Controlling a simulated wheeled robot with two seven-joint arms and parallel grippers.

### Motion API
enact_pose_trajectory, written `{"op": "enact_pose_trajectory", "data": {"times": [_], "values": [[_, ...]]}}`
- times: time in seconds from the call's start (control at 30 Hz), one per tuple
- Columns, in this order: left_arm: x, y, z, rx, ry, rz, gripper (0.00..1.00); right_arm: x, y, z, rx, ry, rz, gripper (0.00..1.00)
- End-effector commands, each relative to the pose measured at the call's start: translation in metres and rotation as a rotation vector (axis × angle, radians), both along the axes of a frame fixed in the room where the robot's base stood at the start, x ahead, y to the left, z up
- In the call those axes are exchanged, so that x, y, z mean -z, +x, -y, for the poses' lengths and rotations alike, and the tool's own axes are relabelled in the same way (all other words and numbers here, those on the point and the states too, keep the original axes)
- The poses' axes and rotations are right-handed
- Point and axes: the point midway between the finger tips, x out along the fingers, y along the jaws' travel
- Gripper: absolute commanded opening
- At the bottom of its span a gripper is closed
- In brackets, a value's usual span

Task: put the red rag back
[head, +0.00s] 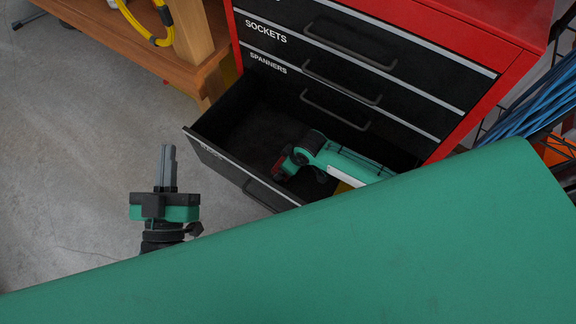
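My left gripper (167,165) hangs over the bare floor, left of the open drawer and apart from it. Its grey fingers lie close together with nothing visible between them. The black drawer (234,173) below the spanners drawer is pulled out. A green and black jointed part, apparently my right arm, reaches into it from the right. Its end, apparently my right gripper (283,166), is small and dark. A dark red patch (279,168) shows there; I cannot tell whether it is the red rag. The fingers cannot be made out.
The red tool chest (480,35) has shut drawers above the open one. A wooden bench (190,65) with a yellow hose (153,38) stands at the upper left. Blue cables (530,100) hang at the right. A large green surface hides the lower right. Floor at left is clear.

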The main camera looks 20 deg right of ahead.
Motion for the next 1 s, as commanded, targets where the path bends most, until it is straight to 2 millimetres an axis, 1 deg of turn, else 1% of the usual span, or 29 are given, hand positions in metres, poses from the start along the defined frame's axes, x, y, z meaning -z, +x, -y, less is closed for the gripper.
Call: {"op": "enact_pose_trajectory", "data": {"times": [0.03, 0.1, 0.2, 0.47, 0.6, 0.63, 0.67, 0.87, 1.0], "values": [[-0.006, 0.001, -0.002, -0.008, -0.009, 0.042, 0.0, 0.007, 0.0, 0.0, 0.0, 0.0, 0.0, 0.69], [-0.015, 0.0, -0.005, -0.015, -0.02, 0.089, 0.0, 0.012, 0.0, 0.0, 0.0, 0.001, 0.001, 0.69], [-0.023, -0.001, -0.007, -0.021, -0.029, 0.126, 0.0, 0.016, 0.0, 0.0, 0.0, 0.0, 0.0, 0.69], [-0.024, -0.001, -0.008, -0.022, -0.032, 0.132, 0.0, 0.015, 0.0, 0.0, -0.001, 0.0, 0.001, 0.69], [-0.024, -0.001, -0.008, -0.022, -0.031, 0.133, 0.0, 0.019, 0.0, 0.0, -0.001, 0.0, 0.0, 0.69], [-0.025, -0.001, -0.008, -0.022, -0.031, 0.133, 0.0, 0.018, 0.0, 0.0, -0.001, 0.0, 0.001, 0.96], [-0.024, -0.001, -0.008, -0.022, -0.031, 0.133, 0.0, 0.018, 0.0, 0.0, -0.001, 0.0, 0.001, 1.0], [-0.024, -0.001, -0.008, -0.022, -0.031, 0.133, 0.0, 0.018, 0.0, 0.0, -0.001, 0.0, 0.001, 1.0], [-0.025, 0.0, -0.008, -0.022, -0.03, 0.131, 0.0, 0.013, 0.0, 0.001, 0.0, 0.001, 0.001, 1.0]]}}
